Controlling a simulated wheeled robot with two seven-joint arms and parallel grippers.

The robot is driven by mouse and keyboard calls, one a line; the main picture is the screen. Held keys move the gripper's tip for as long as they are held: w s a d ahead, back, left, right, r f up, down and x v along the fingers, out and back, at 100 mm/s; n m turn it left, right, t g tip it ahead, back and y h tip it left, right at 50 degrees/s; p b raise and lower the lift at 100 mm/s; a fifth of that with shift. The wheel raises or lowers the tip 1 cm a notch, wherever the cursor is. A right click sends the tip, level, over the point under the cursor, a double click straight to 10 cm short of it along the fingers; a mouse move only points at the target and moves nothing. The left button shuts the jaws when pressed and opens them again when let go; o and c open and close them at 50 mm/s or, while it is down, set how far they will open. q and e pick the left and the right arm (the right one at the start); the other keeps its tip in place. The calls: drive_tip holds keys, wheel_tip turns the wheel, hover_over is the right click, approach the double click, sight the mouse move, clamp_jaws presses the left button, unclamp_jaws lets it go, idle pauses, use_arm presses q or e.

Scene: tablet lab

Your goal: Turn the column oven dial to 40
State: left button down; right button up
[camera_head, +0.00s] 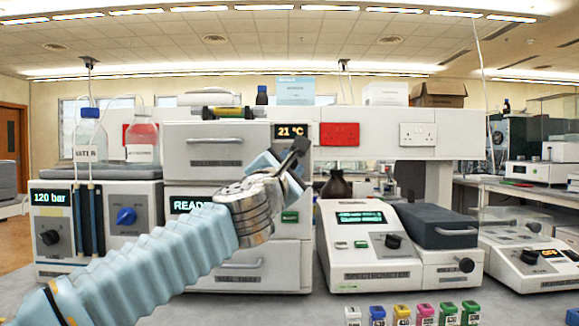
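The column oven (215,140) is the pale top unit of the stack in the middle, with a handle on its front. Its display (291,131) reads 21 °C. No dial shows on it; my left gripper covers the area below the display. My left arm comes in from the lower left, and my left gripper (297,150) is at the right part of the oven's front, just below the display. Its dark fingertips are small and overlap, so its opening and any contact with a dial cannot be made out. My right gripper is not in view.
Left of the stack stands a pump unit (145,212) reading 120 bar, with two bottles on top. A spectrometer (362,272) stands to the right. Several coloured small blocks (402,314) line the bench front. A yellow-ended tube (222,113) lies on the oven top.

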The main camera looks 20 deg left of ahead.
use_arm(q)
drive_tip(key=m+g, duration=0.1)
drive_tip(key=m, duration=0.3)
drive_tip(key=m+g+h, duration=0.1)
drive_tip(key=m+g, duration=0.1)
drive_tip(key=m, duration=0.2)
drive_tip(key=m+g, duration=0.1)
drive_tip(key=m, duration=0.3)
drive_tip(key=shift+r, duration=0.2)
drive_tip(key=shift+g, duration=0.3)
drive_tip(key=c, duration=0.8)
unclamp_jaws()
drive_tip(key=s, duration=0.4)
drive_tip(key=s+a+r+b, duration=0.1)
drive_tip(key=s, duration=0.4)
drive_tip(key=s+r+b, duration=0.1)
drive_tip(key=s, duration=0.3)
drive_tip(key=shift+s+a, duration=0.15)
drive_tip(key=shift+s, duration=0.15)
